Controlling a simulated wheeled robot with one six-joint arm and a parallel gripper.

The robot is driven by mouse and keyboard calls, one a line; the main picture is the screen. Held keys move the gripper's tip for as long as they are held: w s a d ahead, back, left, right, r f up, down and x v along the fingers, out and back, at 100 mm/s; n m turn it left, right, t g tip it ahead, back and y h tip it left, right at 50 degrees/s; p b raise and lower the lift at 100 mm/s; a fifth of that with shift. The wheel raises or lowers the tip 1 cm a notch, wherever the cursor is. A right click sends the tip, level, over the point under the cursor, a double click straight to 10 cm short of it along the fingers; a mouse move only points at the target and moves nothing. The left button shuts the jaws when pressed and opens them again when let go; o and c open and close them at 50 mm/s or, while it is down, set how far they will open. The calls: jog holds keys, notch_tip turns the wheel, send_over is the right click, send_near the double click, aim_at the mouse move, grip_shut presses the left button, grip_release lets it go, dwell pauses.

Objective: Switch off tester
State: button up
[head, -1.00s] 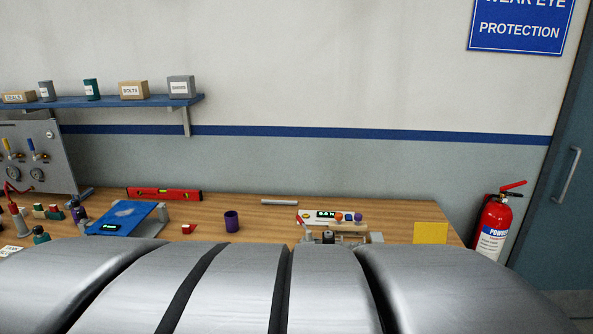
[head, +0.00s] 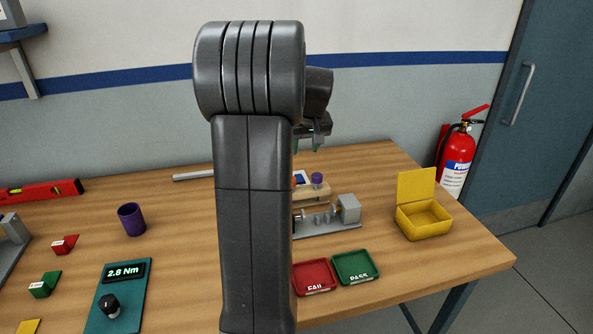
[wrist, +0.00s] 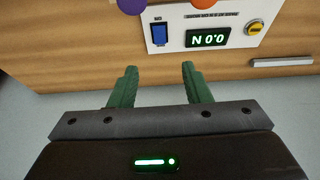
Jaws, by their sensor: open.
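In the wrist view a white control panel (wrist: 233,27) shows upside down. It carries a blue rocker switch (wrist: 160,35), a lit display (wrist: 208,38) reading 0.0 N and a yellow knob (wrist: 254,28). I cannot tell which way the switch is set. In the head view my arm hides most of this panel; a small part shows (head: 301,178). My gripper (wrist: 159,68) is open and empty, with green fingertips apart from the panel. The switch appears just beyond the gap between them. My gripper (head: 307,145) also shows in the head view, above the bench.
A clamp fixture (head: 325,221) stands before the panel. Red (head: 314,277) and green (head: 356,266) trays lie nearer. An open yellow box (head: 424,222) is at right. A purple cup (head: 132,219) and a 2.8 Nm torque unit (head: 122,296) stand left.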

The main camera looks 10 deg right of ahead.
jog(key=p+x, duration=0.1)
jog(key=x, duration=1.2)
jog(key=shift+w+f, duration=0.15)
jog(key=shift+f, duration=0.1)
grip_shut()
jog(key=p, duration=0.1)
jog(key=g+p, duration=0.1)
jog(key=p, duration=0.1)
jog(key=shift+w+r, duration=0.2)
jog(key=shift+r, duration=0.2)
jog(key=shift+w+g+p, duration=0.15)
jog(key=shift+g+p, duration=0.45)
jog(key=shift+p, duration=0.35)
jog(key=shift+f+g+p, duration=0.25)
jog(key=shift+g+p, duration=0.05)
jog(key=shift+p, duration=0.1)
grip_release()
